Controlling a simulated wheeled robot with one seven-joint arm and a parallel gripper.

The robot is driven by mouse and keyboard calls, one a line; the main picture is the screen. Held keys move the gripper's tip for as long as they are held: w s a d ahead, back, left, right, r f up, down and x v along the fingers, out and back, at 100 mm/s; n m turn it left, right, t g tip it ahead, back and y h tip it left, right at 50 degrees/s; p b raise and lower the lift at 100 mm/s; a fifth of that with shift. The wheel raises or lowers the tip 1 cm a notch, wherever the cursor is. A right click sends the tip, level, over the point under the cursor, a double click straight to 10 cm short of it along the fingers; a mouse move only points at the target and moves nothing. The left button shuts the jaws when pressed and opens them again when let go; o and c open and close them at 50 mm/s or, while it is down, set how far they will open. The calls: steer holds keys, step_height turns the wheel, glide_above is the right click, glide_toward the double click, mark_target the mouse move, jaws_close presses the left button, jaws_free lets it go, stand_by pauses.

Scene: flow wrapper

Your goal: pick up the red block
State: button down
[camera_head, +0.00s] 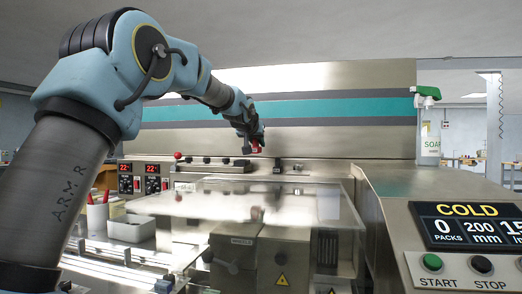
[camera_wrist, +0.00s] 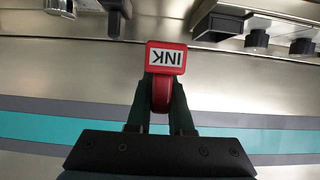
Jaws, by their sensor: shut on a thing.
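The red block (camera_wrist: 162,96) has a white label reading "INK", upside down in the wrist view. My gripper (camera_wrist: 161,86) is shut on it, with one dark finger on each side. In the head view the red block (camera_head: 257,149) is a small red patch at the tip of my gripper (camera_head: 256,146). It hangs in front of the machine's steel back panel and appears clear of the ledge below. The fingers hide part of its sides.
Small black fittings (camera_head: 277,168) stand along the ledge. A red knob (camera_head: 178,155) and temperature displays (camera_head: 139,169) are at left. A control panel (camera_head: 470,240) is at right. A soap dispenser (camera_head: 429,125) stands behind it.

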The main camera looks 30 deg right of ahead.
steer(key=s+a+b, duration=0.3)
steer(key=s+a, duration=0.6)
steer(key=s, duration=0.1)
steer(key=shift+a, duration=0.15)
stand_by(0.4)
